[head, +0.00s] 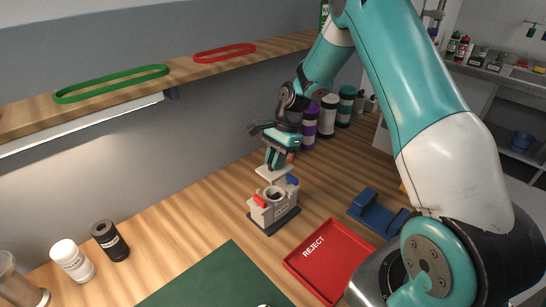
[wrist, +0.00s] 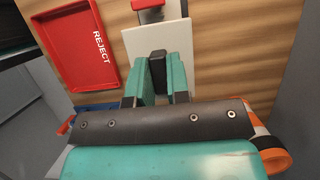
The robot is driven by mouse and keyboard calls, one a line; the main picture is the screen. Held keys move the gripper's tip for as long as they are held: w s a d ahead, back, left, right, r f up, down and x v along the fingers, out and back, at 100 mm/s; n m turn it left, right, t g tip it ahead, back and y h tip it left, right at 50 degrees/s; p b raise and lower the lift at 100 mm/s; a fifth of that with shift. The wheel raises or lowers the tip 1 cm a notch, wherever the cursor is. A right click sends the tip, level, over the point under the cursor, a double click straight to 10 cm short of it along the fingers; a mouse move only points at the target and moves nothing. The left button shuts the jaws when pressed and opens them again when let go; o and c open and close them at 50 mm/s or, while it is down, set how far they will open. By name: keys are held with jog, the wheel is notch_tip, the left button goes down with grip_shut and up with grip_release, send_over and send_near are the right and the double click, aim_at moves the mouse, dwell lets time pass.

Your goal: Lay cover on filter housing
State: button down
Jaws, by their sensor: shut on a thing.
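The filter housing (head: 268,212) is a small grey block on a dark base on the wooden bench. It has a round opening on top, a red clip (head: 260,200) at its left and a blue clip (head: 292,180) at its right. My gripper (head: 276,160) is above it, pointing down, shut on the cover (head: 272,173), a thin off-white plate. In the wrist view the teal fingers (wrist: 158,75) close on a dark grip on the cover (wrist: 180,36). The cover is held over the housing with a gap showing beneath it. In the wrist view the cover hides most of the housing.
A red REJECT tray (head: 330,258) lies right of the housing, with a blue cradle (head: 376,212) beyond it. Several bottles (head: 328,115) stand behind my gripper. A green mat (head: 215,280) lies in front. A shelf (head: 120,97) with green and red rings runs along the wall.

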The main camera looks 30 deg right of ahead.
aim_at(274, 173)
jog(key=shift+r, duration=0.1)
jog(key=shift+a, duration=0.1)
jog(key=shift+f+b, duration=0.9)
jog(key=shift+f, duration=1.45)
jog(key=shift+f+b, duration=1)
jog(key=shift+f, duration=1.2)
jog(key=c, duration=1)
grip_release()
jog(key=shift+r, duration=0.1)
jog(key=b+v, duration=0.3)
jog(key=v, duration=1.4)
jog(key=shift+s+r, duration=0.1)
jog(key=shift+r, duration=0.05)
